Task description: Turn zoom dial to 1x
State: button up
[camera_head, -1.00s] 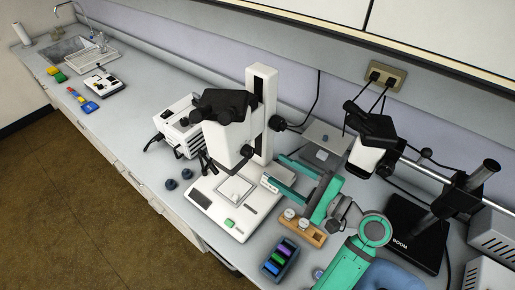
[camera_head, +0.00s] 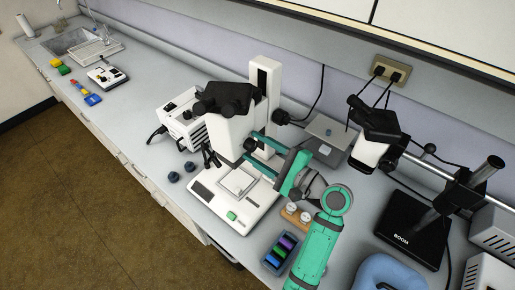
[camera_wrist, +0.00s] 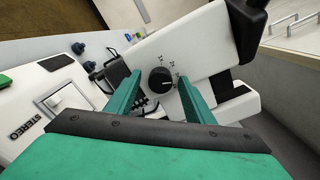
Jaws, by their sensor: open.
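The microscope (camera_head: 228,125) stands on the bench with black eyepieces on top. In the head view my gripper (camera_head: 258,145) reaches the right side of the microscope head, where the dial shows as a small dark knob (camera_head: 249,144). The exact dial setting is too small to read surely.
A grey box (camera_head: 325,135) stands behind my arm. A second microscope on a black base (camera_head: 402,235) is to the right. A wooden block with jars (camera_head: 295,214) and a rack of coloured slides (camera_head: 280,253) lie in front. Two dark knobs (camera_head: 174,177) lie left of the base.

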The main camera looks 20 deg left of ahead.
jog(key=c, duration=1)
jog(key=shift+c, duration=0.2)
jog(key=shift+n, duration=0.3)
jog(key=n, duration=0.3)
jog(key=shift+n, duration=0.3)
jog(key=n, duration=0.3)
jog(key=shift+n, duration=0.3)
jog(key=n, duration=0.4)
jog(key=shift+n, duration=2.1)
